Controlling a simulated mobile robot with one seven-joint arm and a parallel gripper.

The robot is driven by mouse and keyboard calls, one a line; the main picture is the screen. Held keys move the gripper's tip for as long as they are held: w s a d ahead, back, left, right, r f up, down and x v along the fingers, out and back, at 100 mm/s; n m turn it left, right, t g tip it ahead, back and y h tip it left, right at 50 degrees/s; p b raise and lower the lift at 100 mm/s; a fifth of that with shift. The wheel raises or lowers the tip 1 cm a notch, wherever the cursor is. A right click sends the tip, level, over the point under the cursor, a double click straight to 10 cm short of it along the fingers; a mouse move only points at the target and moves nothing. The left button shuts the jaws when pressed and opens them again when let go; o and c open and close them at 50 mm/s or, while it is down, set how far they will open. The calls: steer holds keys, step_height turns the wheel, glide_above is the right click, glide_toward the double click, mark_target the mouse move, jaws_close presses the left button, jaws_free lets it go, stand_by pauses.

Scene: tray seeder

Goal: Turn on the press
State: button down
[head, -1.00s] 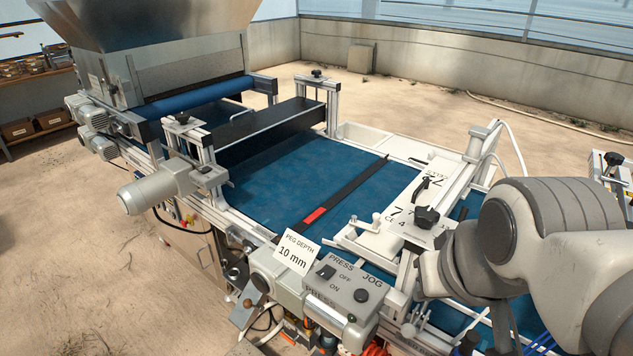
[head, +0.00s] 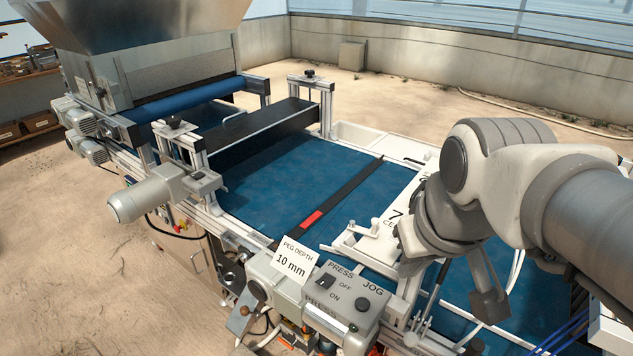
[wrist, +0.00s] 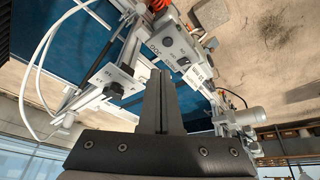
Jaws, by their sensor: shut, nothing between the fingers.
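The press control box (head: 318,315) is grey, at the lower middle of the head view. It carries a black rocker switch (head: 326,281) beside the words PRESS, OFF and ON. I cannot tell which way the rocker is tipped. A round black JOG button (head: 362,304) sits to its right. In the wrist view the control box also shows upside down near the top, with the rocker (wrist: 184,61) and the JOG button (wrist: 167,41). My gripper (wrist: 160,76) is shut and empty, apart from the box. In the head view my arm largely hides the gripper.
A PEG DEPTH 10 mm card (head: 291,258) stands at the box's left. Behind it lie the blue conveyor belt (head: 300,185) and a dark bar with a red mark (head: 312,221). A grey motor (head: 140,200) juts out at the left. White frame parts surround the box's right side.

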steer(key=w+a+n+g+p, duration=0.25)
steer(key=w+a+n, duration=0.2)
steer(key=w, duration=0.55)
steer(key=n+g+y+p, duration=0.1)
steer(key=n+g+p, duration=0.1)
steer(key=n+g, duration=0.25)
glide_above(321, 286)
steer(key=w+d, duration=0.2)
steer(key=w, duration=0.1)
steer(key=w+d+x, duration=0.1)
steer(key=x, duration=0.6)
steer(key=shift+w+a+f+t, duration=0.15)
steer(key=shift+w+f+t, duration=0.05)
steer(key=shift+f+t, duration=0.15)
steer(key=f, duration=0.4)
steer(key=s+a+f, duration=0.1)
steer(key=f, duration=0.4)
steer(key=s+f, duration=0.1)
steer(key=f, duration=0.3)
steer(key=shift+s+a+f, duration=0.2)
steer(key=shift+a+f, duration=0.15)
steer(key=shift+a, duration=0.05)
